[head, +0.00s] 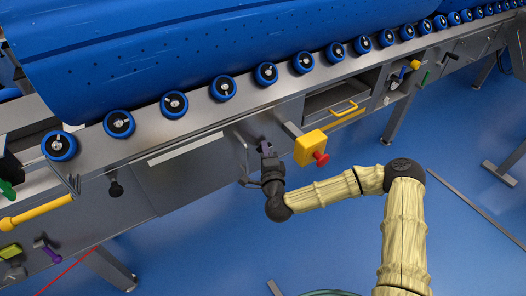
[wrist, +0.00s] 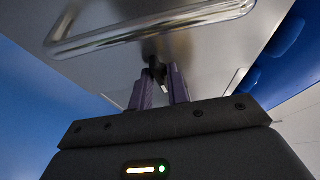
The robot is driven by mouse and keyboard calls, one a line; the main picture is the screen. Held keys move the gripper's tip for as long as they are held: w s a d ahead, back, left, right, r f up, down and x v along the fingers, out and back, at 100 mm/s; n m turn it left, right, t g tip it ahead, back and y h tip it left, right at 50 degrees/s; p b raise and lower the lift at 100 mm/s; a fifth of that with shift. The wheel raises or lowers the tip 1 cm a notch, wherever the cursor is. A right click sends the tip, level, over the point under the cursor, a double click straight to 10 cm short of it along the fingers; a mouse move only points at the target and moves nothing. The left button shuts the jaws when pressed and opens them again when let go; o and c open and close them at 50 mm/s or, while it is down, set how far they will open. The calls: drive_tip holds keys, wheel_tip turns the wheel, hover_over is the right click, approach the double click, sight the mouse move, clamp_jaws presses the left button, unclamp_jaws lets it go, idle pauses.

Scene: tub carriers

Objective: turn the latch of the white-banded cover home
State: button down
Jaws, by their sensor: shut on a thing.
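The white-banded cover (head: 190,172) is a grey panel below the roller rail, with a white strip (head: 186,148) along its upper edge. My gripper (head: 265,147) is at the right part of this panel, its fingers against the front. In the wrist view, my gripper's two purple-grey fingers (wrist: 159,80) are shut on a small dark latch (wrist: 157,66) that stands out from the grey metal. The fingers hide much of the latch, and I cannot tell its angle. In the head view my gripper covers it.
A silver bar handle (wrist: 150,32) is close beside the fingers. A yellow box with a red button (head: 310,147) stands just right of my gripper. A drawer with a yellow handle (head: 344,107) is farther right. Blue floor (head: 210,250) in front is open.

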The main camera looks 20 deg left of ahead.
drive_tip(key=shift+a+r, duration=0.1)
drive_tip(key=shift+r, duration=0.25)
drive_tip(key=c, duration=1.5)
unclamp_jaws()
drive_tip(key=shift+o, duration=0.6)
drive_tip(key=shift+f, duration=0.15)
drive_tip(key=p+v, duration=0.4)
drive_tip(key=v, duration=1.3)
drive_tip(key=shift+s, duration=0.3)
drive_tip(key=shift+o, duration=0.2)
